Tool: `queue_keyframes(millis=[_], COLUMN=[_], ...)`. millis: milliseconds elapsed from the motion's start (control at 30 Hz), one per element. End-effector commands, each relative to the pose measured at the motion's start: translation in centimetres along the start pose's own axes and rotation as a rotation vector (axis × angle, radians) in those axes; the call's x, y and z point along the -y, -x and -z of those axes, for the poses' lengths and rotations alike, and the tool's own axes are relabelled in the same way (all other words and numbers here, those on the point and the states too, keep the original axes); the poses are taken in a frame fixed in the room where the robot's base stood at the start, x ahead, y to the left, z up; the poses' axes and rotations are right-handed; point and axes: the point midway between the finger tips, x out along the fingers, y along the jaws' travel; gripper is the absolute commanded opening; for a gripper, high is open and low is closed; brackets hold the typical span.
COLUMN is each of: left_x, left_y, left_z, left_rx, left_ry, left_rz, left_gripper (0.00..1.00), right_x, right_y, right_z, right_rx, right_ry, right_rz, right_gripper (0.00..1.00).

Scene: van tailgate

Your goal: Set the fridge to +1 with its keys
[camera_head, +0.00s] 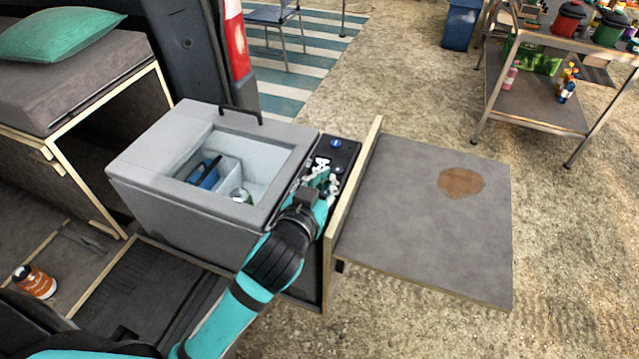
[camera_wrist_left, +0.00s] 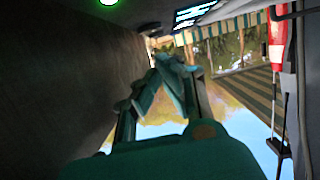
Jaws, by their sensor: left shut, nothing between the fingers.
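The grey fridge (camera_head: 175,208) stands open on the van's pull-out, with a blue item (camera_head: 207,175) and a can (camera_head: 240,195) inside. A dark control panel (camera_head: 345,151) with a round blue mark lies along its right end. My left gripper (camera_head: 325,176) is over this panel, shut and empty, and hides part of it; the keys cannot be made out. In the left wrist view the gripper's teal fingers (camera_wrist_left: 168,72) meet at the tips. A lit display (camera_wrist_left: 194,13) and a green light (camera_wrist_left: 108,2) show at the top edge; the reading is not legible. My right gripper is out of view.
A wooden board (camera_head: 345,205) stands upright right of the panel, close to my gripper. Beyond it is a grey tabletop (camera_head: 420,240) with a brown stain. An orange-labelled jar (camera_head: 35,282) stands at lower left. A metal cart (camera_head: 535,100) stands at upper right.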

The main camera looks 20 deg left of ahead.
Motion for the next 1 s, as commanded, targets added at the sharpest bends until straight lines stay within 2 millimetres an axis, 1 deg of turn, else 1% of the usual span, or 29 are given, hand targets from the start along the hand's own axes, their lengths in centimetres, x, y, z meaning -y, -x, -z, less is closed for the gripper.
queue_keyframes(millis=[33,100,200,567,733,1000], left_x=[0.0,0.0,0.0,0.0,0.0,0.0], left_y=[-0.2,-0.3,-0.4,-0.4,-0.8,-0.9], left_z=[-0.7,-1.3,-1.7,-1.9,-3.6,-3.9], left_rx=[0.000,-0.001,-0.003,-0.004,-0.001,0.005], left_ry=[-0.001,-0.001,0.001,0.000,0.003,0.000], left_rz=[0.001,0.001,-0.001,0.000,0.001,0.001], left_gripper=[0.00,0.00,0.00,0.00,0.00,0.00], right_x=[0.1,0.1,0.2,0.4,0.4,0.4], right_y=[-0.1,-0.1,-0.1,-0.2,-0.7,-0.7], right_z=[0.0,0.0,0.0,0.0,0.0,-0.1], right_rx=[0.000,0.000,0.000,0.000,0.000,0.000], right_ry=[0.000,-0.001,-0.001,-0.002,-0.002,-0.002], right_rz=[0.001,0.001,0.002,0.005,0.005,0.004], right_gripper=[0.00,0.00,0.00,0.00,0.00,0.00])
